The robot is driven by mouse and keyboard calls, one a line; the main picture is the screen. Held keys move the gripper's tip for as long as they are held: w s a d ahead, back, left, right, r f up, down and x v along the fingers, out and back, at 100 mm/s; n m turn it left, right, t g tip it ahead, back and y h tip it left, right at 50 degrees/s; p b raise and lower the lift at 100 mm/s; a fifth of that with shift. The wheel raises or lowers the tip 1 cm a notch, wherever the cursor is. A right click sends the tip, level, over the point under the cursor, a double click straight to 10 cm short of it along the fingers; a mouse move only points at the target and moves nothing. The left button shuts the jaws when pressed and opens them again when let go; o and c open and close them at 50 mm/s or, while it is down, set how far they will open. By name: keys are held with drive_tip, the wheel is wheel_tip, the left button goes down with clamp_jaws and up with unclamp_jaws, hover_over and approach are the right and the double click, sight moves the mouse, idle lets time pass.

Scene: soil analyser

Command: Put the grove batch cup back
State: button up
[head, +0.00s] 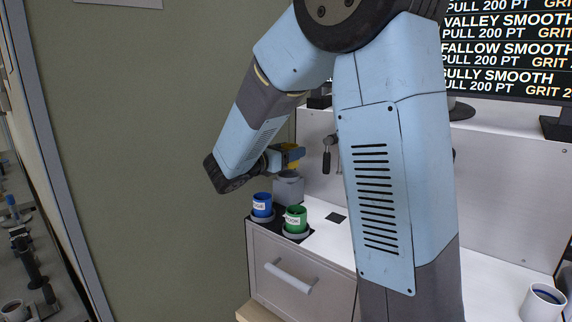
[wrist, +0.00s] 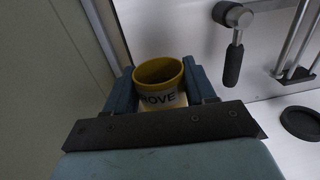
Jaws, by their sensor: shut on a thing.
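The grove batch cup is yellow, with a white label reading "ROVE" in the wrist view (wrist: 160,88). My gripper (wrist: 162,85) is shut on it, one blue finger on each side, and the cup looks upright. In the head view, my gripper (head: 287,156) is above the back left of the counter, and a little yellow of the cup (head: 292,163) shows there. A grey block-like holder (head: 289,188) stands just below it; whether they touch, I cannot tell. The cup's base is hidden.
A blue cup (head: 262,205) and a green cup (head: 296,219) stand in grey holders in front, above a drawer (head: 300,276). A black-handled lever (wrist: 232,60) and a dark round dish (wrist: 301,122) are to the right. A white cup (head: 541,303) stands far right.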

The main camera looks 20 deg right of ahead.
drive_tip(key=shift+w+f, duration=0.3)
drive_tip(key=shift+f, duration=1.55)
drive_tip(key=shift+f, duration=0.15)
drive_tip(key=o, duration=1.2)
drive_tip(key=shift+c, duration=0.2)
